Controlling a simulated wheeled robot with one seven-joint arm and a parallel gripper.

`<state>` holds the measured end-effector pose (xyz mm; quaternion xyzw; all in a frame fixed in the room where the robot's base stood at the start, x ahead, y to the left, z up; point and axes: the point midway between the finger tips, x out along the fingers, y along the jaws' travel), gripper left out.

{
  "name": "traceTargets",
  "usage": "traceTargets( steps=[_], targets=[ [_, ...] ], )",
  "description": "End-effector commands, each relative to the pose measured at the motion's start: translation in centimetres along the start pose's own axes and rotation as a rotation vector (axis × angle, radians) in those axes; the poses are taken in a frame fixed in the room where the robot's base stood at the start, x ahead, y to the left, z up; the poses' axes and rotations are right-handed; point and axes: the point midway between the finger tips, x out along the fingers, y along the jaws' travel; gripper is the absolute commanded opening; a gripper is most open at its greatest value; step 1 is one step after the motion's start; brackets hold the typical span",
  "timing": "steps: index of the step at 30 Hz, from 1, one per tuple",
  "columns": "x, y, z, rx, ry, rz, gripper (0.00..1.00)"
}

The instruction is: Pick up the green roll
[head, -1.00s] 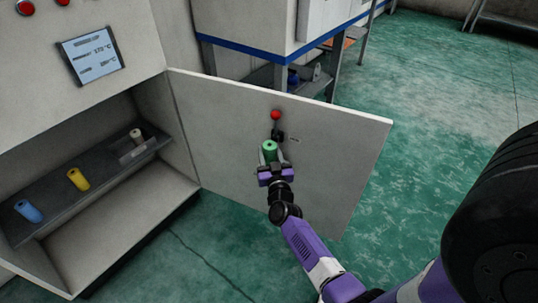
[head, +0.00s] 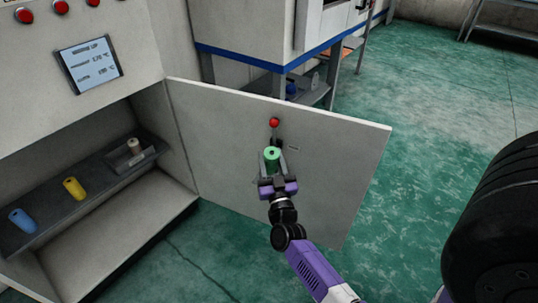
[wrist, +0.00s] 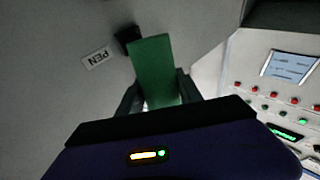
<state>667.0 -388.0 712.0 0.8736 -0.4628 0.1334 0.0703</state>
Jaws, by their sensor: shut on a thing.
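The green roll (head: 272,158) is held upright between the fingers of my gripper (head: 272,170), in front of the open cabinet door. In the wrist view the green roll (wrist: 153,68) stands between the two dark fingers (wrist: 160,98), which are shut on it. Its lower part is hidden by the gripper body. I cannot tell whether the roll touches the door or its lever behind.
The open door (head: 330,180) has a red-knobbed lever (head: 274,123). On the cabinet shelf (head: 105,175) lie a blue roll (head: 23,220), a yellow roll (head: 74,188) and a pale roll (head: 134,146) in a holder. A bench (head: 250,60) stands behind.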

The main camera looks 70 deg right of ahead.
Motion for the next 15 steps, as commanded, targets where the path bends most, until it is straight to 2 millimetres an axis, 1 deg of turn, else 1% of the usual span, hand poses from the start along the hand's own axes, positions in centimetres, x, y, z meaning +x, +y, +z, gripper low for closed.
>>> traceTargets(
  steps=[1,6,9,15],
  targets=[
    [-1.6,0.1,-0.5,-0.002,-0.007,-0.002,0.0],
    [-6.3,0.2,-1.9,-0.001,-0.006,0.0,0.0],
    [-9.1,0.1,-2.7,-0.001,-0.007,0.0,0.0],
    [-14.0,0.1,-4.1,-0.002,-0.006,0.0,0.0]
  ],
)
